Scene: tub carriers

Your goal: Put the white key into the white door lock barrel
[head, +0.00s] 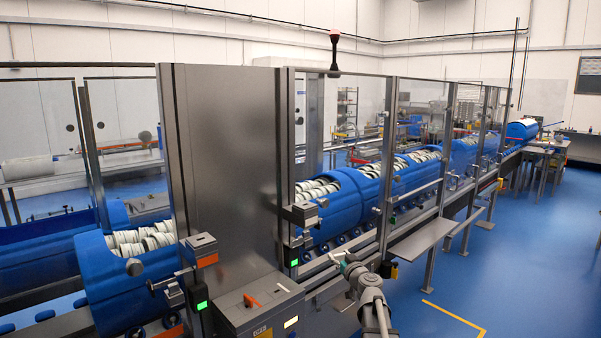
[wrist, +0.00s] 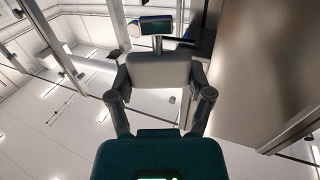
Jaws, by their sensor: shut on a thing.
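My gripper (wrist: 160,97) has its two dark fingers closed on a pale grey-white block, which I take to be the white key (wrist: 158,72). A narrow stem runs from the block's far side to a small piece with a white end and a green face (wrist: 157,27). I cannot tell whether that piece belongs to the key or lies beyond it. Grey lock boxes (head: 305,213) sit on the fence posts; no white barrel is clearly visible.
A control box (head: 258,308) with an orange handle stands left of my arm. A wide metal panel (head: 225,165) and clear fence panels front the blue tub carriers (head: 340,205). A grey shelf (head: 422,248) juts out right of my gripper. Blue floor (head: 530,260) is open at right.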

